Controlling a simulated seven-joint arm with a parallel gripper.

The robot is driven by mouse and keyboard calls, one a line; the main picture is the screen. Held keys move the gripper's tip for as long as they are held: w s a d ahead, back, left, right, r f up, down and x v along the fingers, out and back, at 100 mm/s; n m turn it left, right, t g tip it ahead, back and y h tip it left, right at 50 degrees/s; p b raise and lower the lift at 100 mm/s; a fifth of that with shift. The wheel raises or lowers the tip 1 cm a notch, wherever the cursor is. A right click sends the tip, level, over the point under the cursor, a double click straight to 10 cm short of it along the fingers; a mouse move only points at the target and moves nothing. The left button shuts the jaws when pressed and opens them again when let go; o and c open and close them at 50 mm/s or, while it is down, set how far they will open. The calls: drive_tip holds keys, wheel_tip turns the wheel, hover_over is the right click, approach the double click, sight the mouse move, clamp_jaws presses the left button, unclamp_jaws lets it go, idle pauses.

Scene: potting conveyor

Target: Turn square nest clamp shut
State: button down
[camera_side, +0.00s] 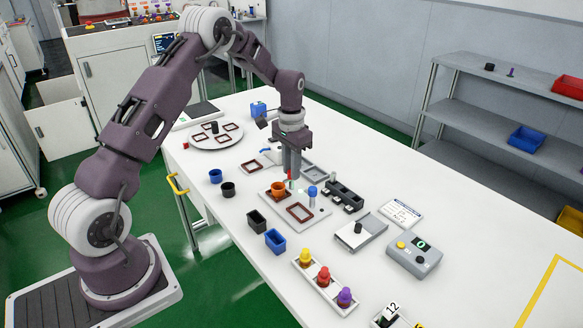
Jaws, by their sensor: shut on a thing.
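A pale fixture plate (322,213) lies on the white table and carries a dark red square frame, the square nest (300,212). An orange pot (278,188) sits on the plate to the left of and behind the square nest. A blue-topped knob (312,191) stands upright at the plate's right side. My gripper (291,175) points straight down at the back of the plate, its jaws shut on a thin red handle (290,176). The handle's lower end and the clamp part under it are too small to make out.
A black slotted block (344,195) stands close to the plate's right. Black and blue square pots (275,241) stand in front, with a tray of coloured knobs (311,284) nearer. A round plate with red frames (216,137) lies behind left. A grey control box (414,257) stands right.

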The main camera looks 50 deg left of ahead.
drive_tip(key=c, duration=1.3)
unclamp_jaws()
drive_tip(key=shift+o, duration=0.2)
wheel_tip(320, 180, up, 7)
drive_tip(key=shift+r, duration=0.1)
